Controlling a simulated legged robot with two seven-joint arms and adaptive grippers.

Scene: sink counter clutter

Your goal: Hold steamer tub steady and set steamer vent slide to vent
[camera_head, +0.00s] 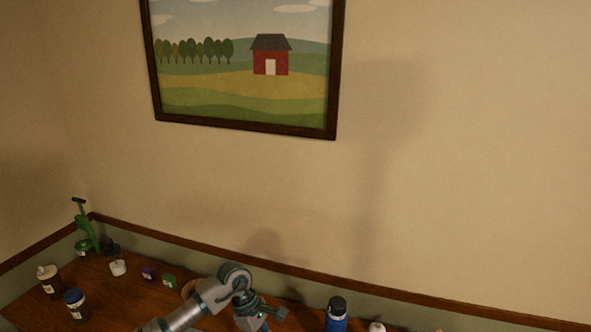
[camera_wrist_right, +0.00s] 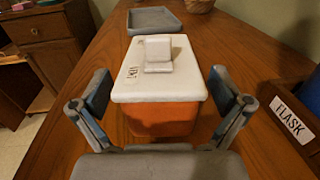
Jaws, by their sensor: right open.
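The steamer tub (camera_wrist_right: 160,121) is an orange box with a white lid (camera_wrist_right: 135,88) in the right wrist view. A raised white piece (camera_wrist_right: 158,54), which looks like the vent slide, sits on the lid; its setting cannot be read. A small printed label (camera_wrist_right: 131,72) is at the lid's left side. My right gripper (camera_wrist_right: 164,92) is open, with one finger on each side of the tub and visible gaps between. The tub is not visible there.
A grey tray (camera_wrist_right: 153,20) lies beyond the tub. A dark bin labelled FLASK (camera_wrist_right: 291,119) stands at the right. In the head view, a blue bottle (camera_head: 336,315), a dark-blue-lidded jar (camera_head: 76,305) and a green press (camera_head: 84,228) stand on the counter.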

